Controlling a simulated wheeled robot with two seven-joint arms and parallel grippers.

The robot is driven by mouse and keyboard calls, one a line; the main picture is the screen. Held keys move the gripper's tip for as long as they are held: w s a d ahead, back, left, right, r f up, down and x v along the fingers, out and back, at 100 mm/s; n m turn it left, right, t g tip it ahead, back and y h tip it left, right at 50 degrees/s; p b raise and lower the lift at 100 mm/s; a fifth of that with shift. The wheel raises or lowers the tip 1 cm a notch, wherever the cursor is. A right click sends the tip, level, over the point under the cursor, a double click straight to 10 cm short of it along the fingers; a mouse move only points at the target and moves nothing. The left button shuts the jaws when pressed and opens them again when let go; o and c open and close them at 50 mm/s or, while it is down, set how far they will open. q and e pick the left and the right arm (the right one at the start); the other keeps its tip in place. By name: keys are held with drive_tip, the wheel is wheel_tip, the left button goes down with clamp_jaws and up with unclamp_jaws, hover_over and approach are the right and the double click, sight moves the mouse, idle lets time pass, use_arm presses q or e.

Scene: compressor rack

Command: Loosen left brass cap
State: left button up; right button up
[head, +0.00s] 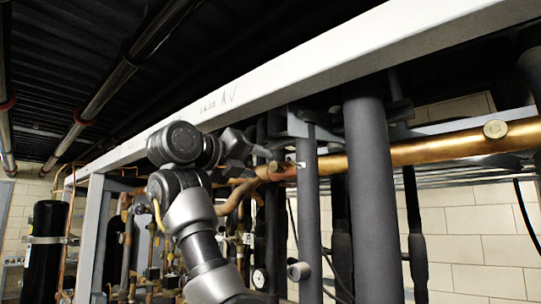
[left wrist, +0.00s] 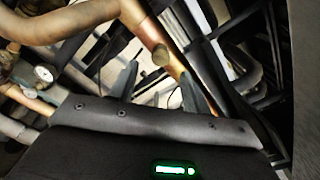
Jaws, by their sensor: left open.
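The left brass cap (left wrist: 160,54) is a small round knob on the copper pipe (left wrist: 140,20) in the left wrist view. In the head view the cap (head: 276,167) shows small near my fingertips, partly hard to make out. My left gripper (left wrist: 159,72) is open, its two dark fingers apart, with the cap seen between and just beyond the tips. I cannot tell whether the fingers touch it. In the head view my left gripper (head: 262,154) reaches right toward the pipe. A second brass cap (head: 495,129) sits farther right on the pipe. My right gripper is not in view.
A white beam (head: 300,72) runs just above my left arm. Dark insulated vertical pipes (head: 372,190) and a grey post (head: 309,210) stand right of the gripper. A pressure gauge (left wrist: 43,73) and copper pipes crowd the left of the wrist view.

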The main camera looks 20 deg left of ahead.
sight(273, 167)
use_arm(q)
drive_tip(key=p+x, duration=0.2)
drive_tip(key=x, duration=0.1)
drive_tip(key=shift+w+r, duration=0.15)
drive_tip(key=shift+r, duration=0.05)
drive_tip(key=shift+w+d+p, duration=0.15)
drive_tip(key=shift+w+p, duration=0.15)
drive_tip(key=shift+w, duration=0.05)
drive_tip(key=shift+w+d+p, duration=0.15)
drive_tip(key=shift+w+p, duration=0.15)
drive_tip(key=shift+w, duration=0.05)
drive_tip(key=shift+w+d+f, duration=0.15)
drive_tip(key=shift+w+f, duration=0.05)
drive_tip(key=shift+w, duration=0.05)
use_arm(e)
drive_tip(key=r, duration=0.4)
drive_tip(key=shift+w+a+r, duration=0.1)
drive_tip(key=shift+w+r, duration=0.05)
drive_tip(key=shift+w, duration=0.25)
use_arm(q)
drive_tip(key=shift+c, duration=0.3)
drive_tip(key=shift+s, duration=0.1)
drive_tip(key=c, duration=0.9)
drive_tip(key=shift+c, duration=0.2)
